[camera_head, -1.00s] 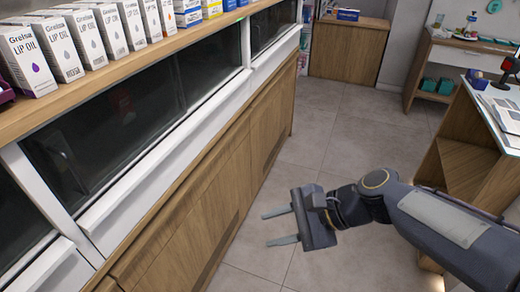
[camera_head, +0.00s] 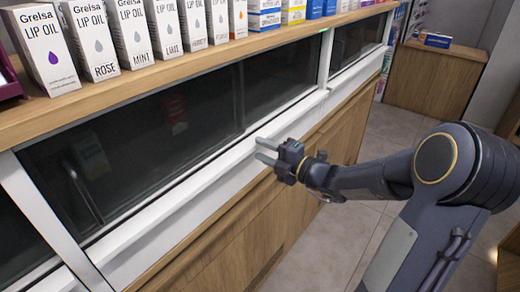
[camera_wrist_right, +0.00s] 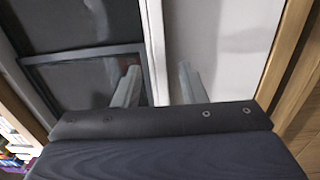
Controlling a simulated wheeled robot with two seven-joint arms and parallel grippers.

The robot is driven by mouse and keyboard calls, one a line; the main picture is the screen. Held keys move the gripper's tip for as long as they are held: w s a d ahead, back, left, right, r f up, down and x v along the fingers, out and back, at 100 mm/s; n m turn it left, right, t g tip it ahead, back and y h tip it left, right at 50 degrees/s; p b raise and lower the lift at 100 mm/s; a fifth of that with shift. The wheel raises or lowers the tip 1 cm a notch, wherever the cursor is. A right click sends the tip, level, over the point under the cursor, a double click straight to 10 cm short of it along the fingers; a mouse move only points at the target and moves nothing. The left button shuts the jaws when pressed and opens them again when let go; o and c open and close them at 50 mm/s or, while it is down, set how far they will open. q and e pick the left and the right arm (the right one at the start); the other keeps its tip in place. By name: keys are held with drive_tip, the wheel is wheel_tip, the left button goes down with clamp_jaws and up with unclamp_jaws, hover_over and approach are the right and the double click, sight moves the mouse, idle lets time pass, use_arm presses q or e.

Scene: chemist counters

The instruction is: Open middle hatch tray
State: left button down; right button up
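The middle hatch tray (camera_head: 205,200) shows as a long white ledge below a dark glass pane (camera_head: 140,125) in the counter front. My right gripper (camera_head: 260,151) is at the right part of this white ledge, pointing left towards the glass. Its two fingers are apart with nothing between them; whether they touch the ledge I cannot tell. In the right wrist view the open fingers (camera_wrist_right: 158,88) show against the dark pane, a white frame strip and a pale panel (camera_wrist_right: 225,50). My left gripper is not in view.
Lip oil boxes (camera_head: 130,35) and other cartons stand along the wooden shelf (camera_head: 90,110) above the panes. Wooden cabinet fronts (camera_head: 240,245) lie below the ledge. Another wooden cabinet (camera_head: 432,80) stands at the back right. Tiled floor (camera_head: 335,240) is free beside the counter.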

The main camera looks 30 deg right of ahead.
drive_tip(key=shift+x, duration=0.75)
clamp_jaws()
